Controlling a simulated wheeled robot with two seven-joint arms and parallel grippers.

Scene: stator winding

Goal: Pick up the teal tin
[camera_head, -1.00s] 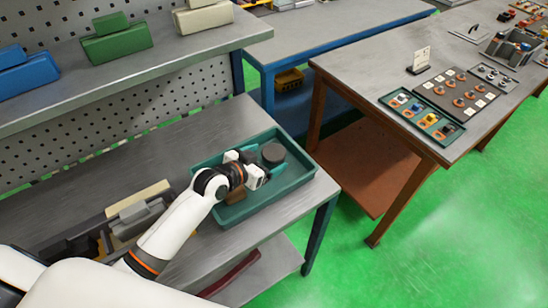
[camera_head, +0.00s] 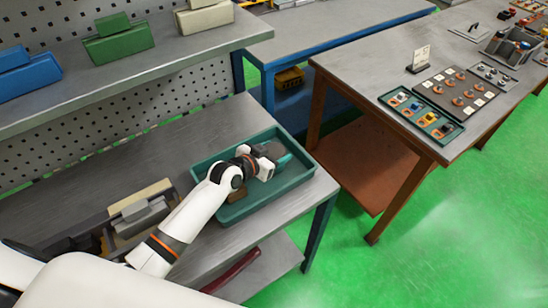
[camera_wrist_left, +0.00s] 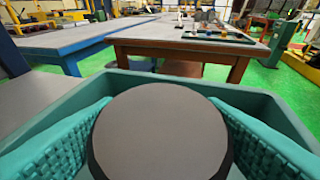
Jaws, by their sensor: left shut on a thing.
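The tin (camera_wrist_left: 160,130) shows in the left wrist view as a round, flat grey-brown lid with a dark rim. Its side wall is hidden, so I cannot see any teal on it. My left gripper (camera_head: 278,161) reaches into the teal tray (camera_head: 304,176) in the head view. Its two teal, textured fingers press on either side of the tin, shut on it. In the head view the tin (camera_head: 272,148) is partly covered by the gripper. I cannot tell whether it still rests on the tray floor. My right gripper is out of view.
A small brown block (camera_head: 237,194) lies in the tray, beneath my left wrist. A grey fixture (camera_head: 143,213) stands on the bench to the left. A shelf (camera_head: 150,65) with coloured blocks hangs over the back. A brown-legged table (camera_head: 370,75) stands to the right.

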